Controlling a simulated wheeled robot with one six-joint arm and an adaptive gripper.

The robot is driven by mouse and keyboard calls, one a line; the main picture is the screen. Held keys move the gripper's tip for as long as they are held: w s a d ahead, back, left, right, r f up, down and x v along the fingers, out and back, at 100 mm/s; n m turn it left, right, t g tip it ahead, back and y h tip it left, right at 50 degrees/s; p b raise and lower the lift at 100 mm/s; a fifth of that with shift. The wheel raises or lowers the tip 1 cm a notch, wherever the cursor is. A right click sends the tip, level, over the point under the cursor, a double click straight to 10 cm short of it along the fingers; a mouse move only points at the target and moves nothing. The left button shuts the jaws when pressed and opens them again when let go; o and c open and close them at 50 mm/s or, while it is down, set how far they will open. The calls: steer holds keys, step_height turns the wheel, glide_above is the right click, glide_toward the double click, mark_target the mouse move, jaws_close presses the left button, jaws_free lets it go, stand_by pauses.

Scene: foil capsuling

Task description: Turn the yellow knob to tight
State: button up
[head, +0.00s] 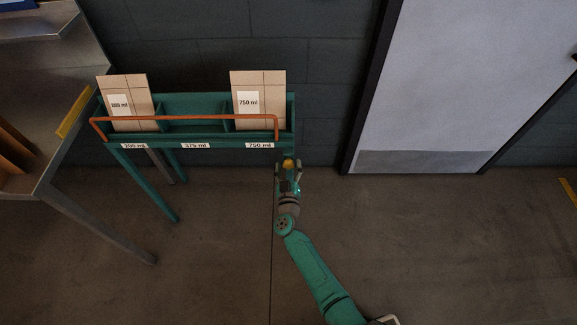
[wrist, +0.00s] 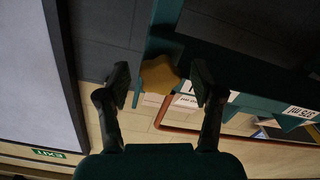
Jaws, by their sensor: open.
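The yellow knob (wrist: 160,75) is a lobed piece at the right end of the green rack, below its front edge. In the wrist view it sits between the two dark fingers of my gripper (wrist: 160,84), with a visible gap on each side. My gripper is open. In the head view my gripper (head: 290,175) reaches up to the small yellow knob (head: 289,162) from below. Any tight marking is not readable in either view.
The green rack (head: 190,103) holds cartons labelled 750 ml (head: 258,92) and another size (head: 128,96). An orange rail (head: 190,117) runs along its front. A metal table (head: 60,190) stands left. A pale door (head: 450,80) is right. The floor in front is clear.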

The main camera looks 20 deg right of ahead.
steer(key=shift+w+d, duration=0.1)
steer(key=shift+w, duration=0.15)
steer(key=c, duration=1.1)
steer(key=shift+c, duration=0.2)
